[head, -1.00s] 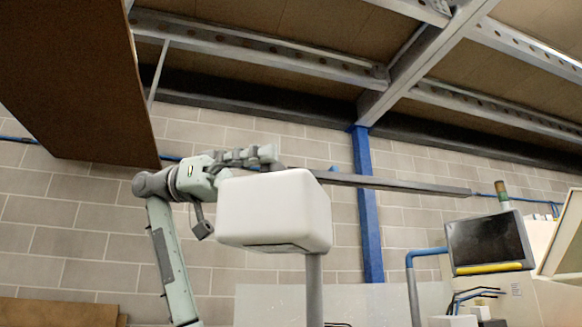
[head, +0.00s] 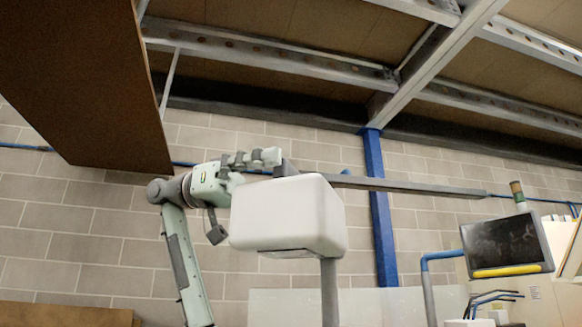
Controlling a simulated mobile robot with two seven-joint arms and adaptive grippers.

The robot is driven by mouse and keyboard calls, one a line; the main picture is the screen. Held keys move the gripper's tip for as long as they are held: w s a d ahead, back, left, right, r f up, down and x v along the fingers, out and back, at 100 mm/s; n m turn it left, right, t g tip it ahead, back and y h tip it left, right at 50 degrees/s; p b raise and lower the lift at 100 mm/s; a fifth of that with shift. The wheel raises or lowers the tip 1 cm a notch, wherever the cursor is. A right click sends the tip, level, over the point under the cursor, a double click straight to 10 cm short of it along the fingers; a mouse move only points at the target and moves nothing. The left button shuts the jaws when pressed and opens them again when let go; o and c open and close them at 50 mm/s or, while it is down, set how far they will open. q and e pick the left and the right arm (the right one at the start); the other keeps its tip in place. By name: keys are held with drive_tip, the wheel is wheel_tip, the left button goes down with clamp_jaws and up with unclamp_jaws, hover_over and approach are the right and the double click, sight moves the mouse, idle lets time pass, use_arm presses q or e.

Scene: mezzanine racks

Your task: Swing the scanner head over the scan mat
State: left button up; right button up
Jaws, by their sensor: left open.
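The scanner head appears to be the white rounded box (head: 288,217) with a dark strip on its underside, at the middle of the view. A grey post (head: 330,290) runs down behind it, and a long grey bar (head: 400,185) reaches right from behind its top. My left gripper (head: 268,158) is open at the box's upper left edge, its fingers pointing right beside a dark upright piece (head: 287,168). I cannot tell whether it touches that piece or the box. The scan mat is not in view, and neither is my right gripper.
A dark screen with a yellow lower edge (head: 507,243) stands at the right, near a blue bent pipe (head: 428,262). A blue rack upright (head: 380,215) stands behind the bar. A large brown panel (head: 85,80) hangs at upper left.

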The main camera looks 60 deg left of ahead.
use_arm(q)
wheel_tip(320, 180, up, 10)
idle(0.6)
idle(0.4)
